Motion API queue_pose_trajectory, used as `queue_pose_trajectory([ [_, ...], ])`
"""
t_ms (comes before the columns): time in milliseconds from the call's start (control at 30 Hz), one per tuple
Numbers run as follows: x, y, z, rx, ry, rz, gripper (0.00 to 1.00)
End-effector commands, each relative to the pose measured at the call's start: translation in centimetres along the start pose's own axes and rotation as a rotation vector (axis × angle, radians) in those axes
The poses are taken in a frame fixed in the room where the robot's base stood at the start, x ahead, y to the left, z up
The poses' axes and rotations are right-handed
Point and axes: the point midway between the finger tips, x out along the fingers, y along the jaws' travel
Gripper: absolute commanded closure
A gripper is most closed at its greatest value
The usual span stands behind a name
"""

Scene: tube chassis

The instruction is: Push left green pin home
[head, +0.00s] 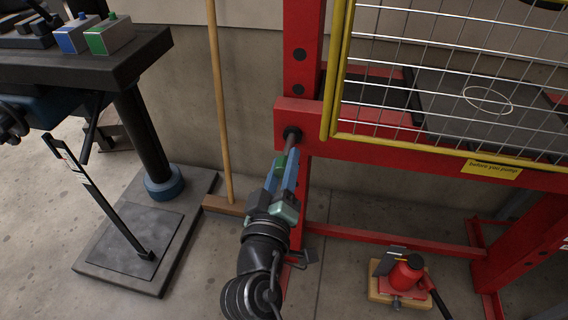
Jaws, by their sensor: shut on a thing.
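The left green pin (281,163) shows a green grip with a grey shaft running up from it. The shaft's far end meets a dark round hole (292,133) at the left end of the red press crossbeam (305,118). A length of shaft shows between the hole and the green grip. My gripper (282,166) is shut on the green grip, with a blue finger on each side of it. How deep the shaft sits in the hole is hidden.
The yellow-framed mesh guard (333,85) is just right of the hole. A broom (218,100) leans on the wall to the left. A workbench (90,62) stands at the left. A red bottle jack (406,272) sits on the floor at lower right.

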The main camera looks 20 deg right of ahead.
Motion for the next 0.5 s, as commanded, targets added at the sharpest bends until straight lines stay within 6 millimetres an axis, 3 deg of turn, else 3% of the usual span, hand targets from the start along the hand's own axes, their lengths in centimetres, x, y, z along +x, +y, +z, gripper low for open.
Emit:
queue_pose_trajectory([
  [100,-0.02,-0.03,-0.01,0.000,0.000,-0.001,1.00],
  [500,-0.03,-0.05,-0.01,0.001,0.000,-0.001,1.00],
])
